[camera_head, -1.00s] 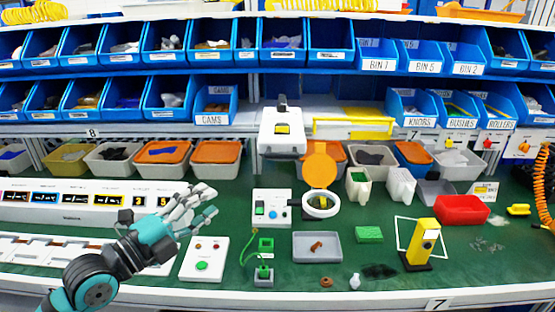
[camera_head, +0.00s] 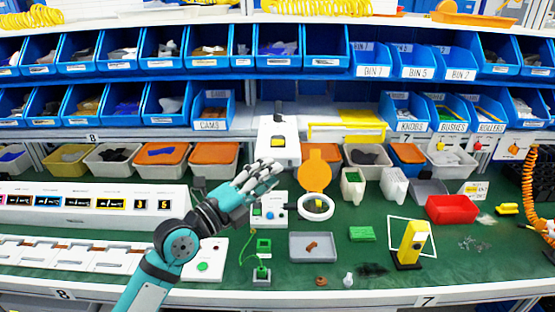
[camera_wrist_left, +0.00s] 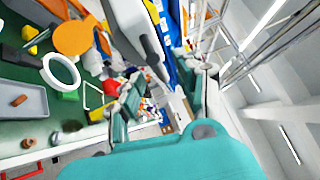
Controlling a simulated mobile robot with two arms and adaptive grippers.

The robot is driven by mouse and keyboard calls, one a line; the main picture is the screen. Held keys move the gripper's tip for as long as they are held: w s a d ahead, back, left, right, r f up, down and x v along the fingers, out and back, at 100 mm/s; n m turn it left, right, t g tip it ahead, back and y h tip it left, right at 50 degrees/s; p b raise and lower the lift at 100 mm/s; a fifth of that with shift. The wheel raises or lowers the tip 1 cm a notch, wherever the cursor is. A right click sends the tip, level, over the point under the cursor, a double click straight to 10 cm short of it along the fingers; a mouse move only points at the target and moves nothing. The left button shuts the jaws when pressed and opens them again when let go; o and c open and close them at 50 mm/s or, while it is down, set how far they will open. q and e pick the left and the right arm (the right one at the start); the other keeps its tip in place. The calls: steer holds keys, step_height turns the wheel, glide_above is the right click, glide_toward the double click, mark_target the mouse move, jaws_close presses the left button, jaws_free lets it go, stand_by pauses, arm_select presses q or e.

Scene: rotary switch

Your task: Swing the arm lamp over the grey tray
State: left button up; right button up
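The arm lamp has a white ring head (camera_head: 316,207) with a raised round orange cover (camera_head: 314,170). Its dark arm runs left to a white control box (camera_head: 269,212) with blue and red buttons. The grey tray (camera_head: 298,254) lies just in front of the ring, with a brown piece in it. My left gripper (camera_head: 262,174) is up and left of the lamp head, above the control box, with its fingers apart and nothing between them. In the left wrist view, the ring (camera_wrist_left: 62,73), orange cover (camera_wrist_left: 73,38) and tray (camera_wrist_left: 30,101) lie left of the fingers. My right gripper is out of view.
A white box-shaped machine (camera_head: 278,142) stands behind the lamp. A green block (camera_head: 361,234), a yellow post (camera_head: 411,243) and a red bin (camera_head: 452,209) are to the right. A white button panel (camera_head: 208,265) lies under my left arm. Small parts lie near the front edge.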

arm_select(q)
steer(key=shift+p+x, duration=0.35)
steer(key=shift+x, duration=1.2)
jaws_close()
steer(key=shift+f, duration=0.15)
